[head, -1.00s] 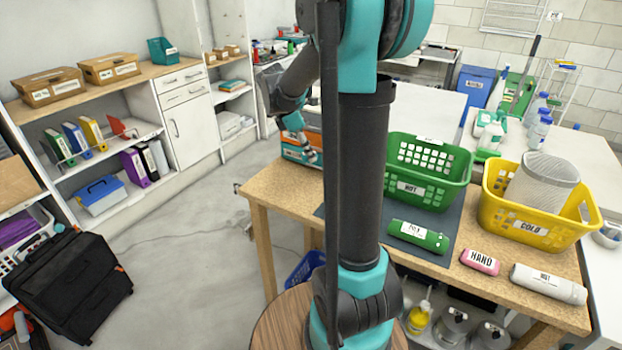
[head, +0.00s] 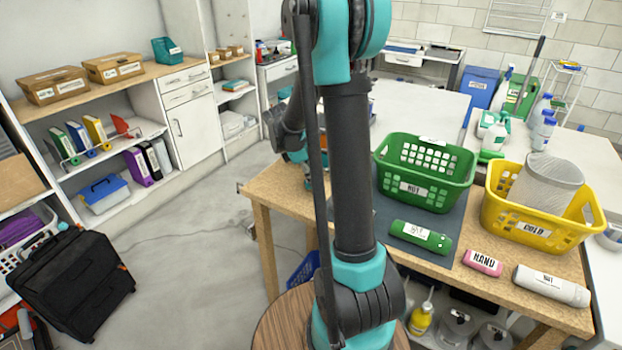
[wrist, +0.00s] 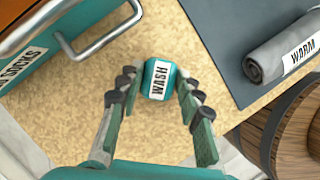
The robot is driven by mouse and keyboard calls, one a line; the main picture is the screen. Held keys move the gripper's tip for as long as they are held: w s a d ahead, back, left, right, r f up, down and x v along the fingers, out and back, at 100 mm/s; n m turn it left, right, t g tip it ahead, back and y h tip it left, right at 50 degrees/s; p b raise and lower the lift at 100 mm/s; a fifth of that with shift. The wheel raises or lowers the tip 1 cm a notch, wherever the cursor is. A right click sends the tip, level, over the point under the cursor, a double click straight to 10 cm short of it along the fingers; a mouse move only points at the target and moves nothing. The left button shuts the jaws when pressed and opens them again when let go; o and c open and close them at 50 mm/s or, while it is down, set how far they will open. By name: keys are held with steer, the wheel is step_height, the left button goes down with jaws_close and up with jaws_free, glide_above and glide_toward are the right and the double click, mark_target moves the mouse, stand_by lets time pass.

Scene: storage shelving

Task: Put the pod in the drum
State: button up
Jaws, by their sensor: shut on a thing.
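The pod (wrist: 157,92), a small teal block with a white WASH label, is between the fingertips of my gripper (wrist: 158,79) in the wrist view. The gripper is shut on it, above the tan tabletop. In the head view my arm hides the pod and most of the gripper, left of the green basket. A pale perforated cylinder, the most drum-like thing (head: 546,184), leans in the yellow COLD basket (head: 520,228) at the right of the table. It is far to the right of my gripper.
The green HOT basket (head: 421,190) stands on the dark mat (head: 445,252) with a green roll (head: 420,235). A pink HAND bar (head: 482,263) and white roll (head: 552,286) lie at the front edge. A teal drawer unit (wrist: 45,65) and grey WARM roll (wrist: 283,53) flank my gripper.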

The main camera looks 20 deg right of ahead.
steer(key=o, duration=0.9)
steer(key=shift+f, duration=0.1)
